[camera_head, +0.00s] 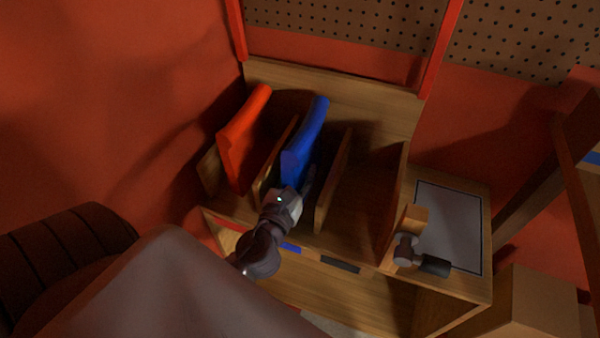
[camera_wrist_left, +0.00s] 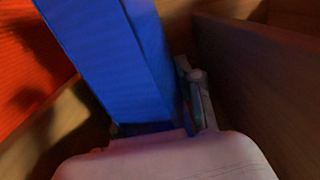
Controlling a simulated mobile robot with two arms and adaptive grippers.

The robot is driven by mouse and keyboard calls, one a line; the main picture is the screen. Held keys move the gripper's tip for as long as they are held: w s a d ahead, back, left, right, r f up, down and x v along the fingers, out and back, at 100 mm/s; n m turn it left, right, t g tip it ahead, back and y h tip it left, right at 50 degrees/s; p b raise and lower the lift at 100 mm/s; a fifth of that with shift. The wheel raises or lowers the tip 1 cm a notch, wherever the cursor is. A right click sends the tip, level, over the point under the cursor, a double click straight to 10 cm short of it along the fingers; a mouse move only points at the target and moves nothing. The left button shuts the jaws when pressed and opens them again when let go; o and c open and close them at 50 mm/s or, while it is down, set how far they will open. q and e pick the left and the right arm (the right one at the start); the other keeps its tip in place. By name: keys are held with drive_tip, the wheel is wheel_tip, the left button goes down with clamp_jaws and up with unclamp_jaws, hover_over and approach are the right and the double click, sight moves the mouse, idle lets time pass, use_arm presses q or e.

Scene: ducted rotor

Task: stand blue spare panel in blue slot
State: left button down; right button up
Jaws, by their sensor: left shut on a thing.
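The blue spare panel (camera_head: 306,138) stands upright, leaning slightly, between two wooden dividers of the rack, in the compartment above the blue label (camera_head: 290,247). My left gripper (camera_head: 298,183) is shut on its near lower end, inside that compartment. In the left wrist view the panel (camera_wrist_left: 112,60) rises from the gripper, with one finger (camera_wrist_left: 197,95) visible on its right side and the other hidden. The panel's bottom edge is hidden, so I cannot tell whether it touches the slot floor. My right gripper is not in view.
A red panel (camera_head: 243,140) stands in the compartment to the left. A wooden divider (camera_head: 333,180) rises close on the right, and the compartment beyond it, above a black label (camera_head: 340,264), is empty. A grey tool with a dark end (camera_head: 420,258) sits at the right.

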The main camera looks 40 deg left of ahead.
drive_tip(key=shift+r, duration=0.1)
use_arm(q)
drive_tip(key=c, duration=0.7)
unclamp_jaws()
drive_tip(key=shift+c, duration=0.2)
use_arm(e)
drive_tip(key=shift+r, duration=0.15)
use_arm(q)
drive_tip(key=shift+s, duration=0.15)
drive_tip(key=b+v, duration=0.1)
drive_tip(key=v, duration=0.2)
drive_tip(key=b+v, duration=0.1)
drive_tip(key=v, duration=0.3)
drive_tip(key=shift+f, duration=0.25)
drive_tip(key=b+v, duration=0.1)
drive_tip(key=v, duration=0.3)
drive_tip(key=shift+d+r, duration=0.1)
drive_tip(key=shift+r, duration=0.05)
drive_tip(key=shift+s+d+r+b, duration=0.1)
drive_tip(key=shift+s+r+b, duration=0.05)
drive_tip(key=shift+s+b, duration=0.2)
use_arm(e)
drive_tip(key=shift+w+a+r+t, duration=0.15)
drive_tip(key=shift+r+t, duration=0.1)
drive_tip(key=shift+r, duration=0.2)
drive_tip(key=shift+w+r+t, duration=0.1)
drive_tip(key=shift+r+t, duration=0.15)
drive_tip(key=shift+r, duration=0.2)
